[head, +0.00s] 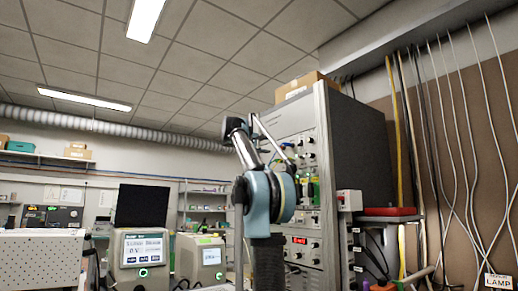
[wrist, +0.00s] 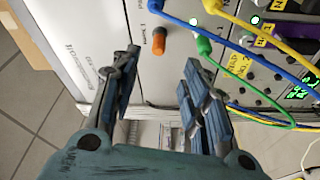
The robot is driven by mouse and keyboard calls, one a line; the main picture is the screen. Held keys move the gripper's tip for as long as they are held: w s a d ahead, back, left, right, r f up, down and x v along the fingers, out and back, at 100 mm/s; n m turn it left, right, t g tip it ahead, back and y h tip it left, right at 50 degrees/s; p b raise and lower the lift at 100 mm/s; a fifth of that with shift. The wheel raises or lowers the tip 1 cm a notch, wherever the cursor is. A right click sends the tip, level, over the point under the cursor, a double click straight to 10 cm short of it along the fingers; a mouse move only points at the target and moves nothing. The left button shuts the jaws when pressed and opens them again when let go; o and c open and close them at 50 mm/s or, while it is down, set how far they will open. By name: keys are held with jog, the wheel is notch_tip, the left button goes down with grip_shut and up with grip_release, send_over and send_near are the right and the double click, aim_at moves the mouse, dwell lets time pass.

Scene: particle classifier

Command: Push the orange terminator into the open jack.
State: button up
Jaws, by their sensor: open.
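The orange terminator (wrist: 158,42) is a short orange cylinder at the white instrument panel in the wrist view. It stands just beyond my open gripper (wrist: 161,59), roughly in line with the gap between the fingers. The fingers are apart, with nothing between them, and I see no contact with the terminator. I cannot tell how deep it sits, or which hole is the open jack. In the head view my arm reaches the equipment rack (head: 298,112), and the terminator cannot be made out there.
Right of the terminator are a green plug (wrist: 204,46), blue cables (wrist: 185,20) and yellow cables (wrist: 280,42). A yellow label (wrist: 238,65) is on the panel.

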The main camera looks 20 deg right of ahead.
aim_at(276, 147)
jog(key=x, duration=1.1)
jog(key=shift+w+d, duration=0.2)
jog(key=shift+d, duration=0.15)
jog(key=shift+c, duration=0.6)
grip_shut()
jog(key=c, duration=0.7)
grip_release()
grip_shut()
jog(key=shift+s+a, duration=0.1)
jog(key=shift+a, duration=0.1)
jog(key=shift+s+a, duration=0.25)
jog(key=shift+a, duration=0.5)
jog(key=shift+s+a, duration=0.25)
jog(key=shift+a, duration=0.5)
